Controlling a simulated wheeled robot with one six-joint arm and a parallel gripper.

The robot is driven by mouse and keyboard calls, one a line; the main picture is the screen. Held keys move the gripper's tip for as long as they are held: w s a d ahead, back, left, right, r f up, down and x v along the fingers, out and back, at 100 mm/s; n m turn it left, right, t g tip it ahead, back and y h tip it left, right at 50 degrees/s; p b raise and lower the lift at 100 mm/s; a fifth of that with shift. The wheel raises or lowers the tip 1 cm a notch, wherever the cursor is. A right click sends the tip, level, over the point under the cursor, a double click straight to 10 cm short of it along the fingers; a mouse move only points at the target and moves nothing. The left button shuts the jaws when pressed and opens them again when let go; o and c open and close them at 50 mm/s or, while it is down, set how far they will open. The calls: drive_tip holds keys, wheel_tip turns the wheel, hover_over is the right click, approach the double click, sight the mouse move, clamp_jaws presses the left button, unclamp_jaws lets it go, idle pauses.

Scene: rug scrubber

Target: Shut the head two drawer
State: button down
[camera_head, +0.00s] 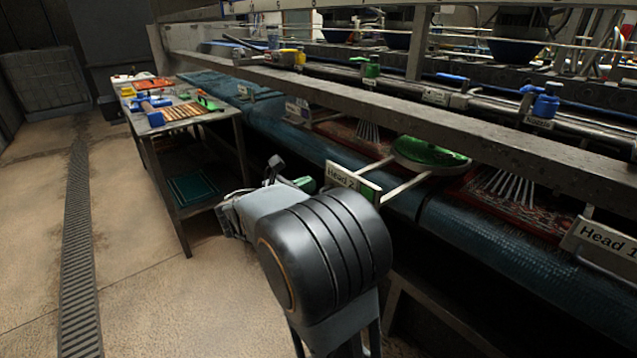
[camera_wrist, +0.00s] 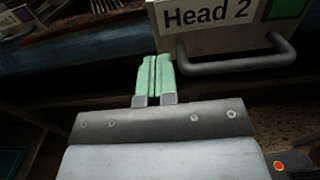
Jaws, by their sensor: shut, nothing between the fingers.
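The head two drawer front, a plate labelled "Head 2" (camera_head: 343,177), stands out from the machine on two pale rails, with a green round pad (camera_head: 432,153) behind it. In the wrist view the drawer front (camera_wrist: 212,32) fills the upper right, with a dark bar handle (camera_wrist: 238,66) below its label. My gripper (camera_wrist: 154,62) has pale green fingers, pressed together and empty. They point at the lower left part of the front, left of the handle; whether they touch it I cannot tell. In the head view my arm hides most of the gripper, and a green fingertip (camera_head: 306,184) shows just left of the plate.
The "Head 1" front (camera_head: 606,240) is at the right edge. A long grey beam (camera_head: 440,105) crosses above the drawers. A metal table (camera_head: 205,117) with tools stands left of the machine. The floor (camera_head: 130,240) at left is clear, with a drain grate (camera_head: 76,230).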

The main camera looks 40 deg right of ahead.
sight(326, 177)
drive_tip(key=shift+s+d, duration=0.15)
drive_tip(key=shift+d, duration=1.8)
drive_tip(key=shift+d, duration=0.1)
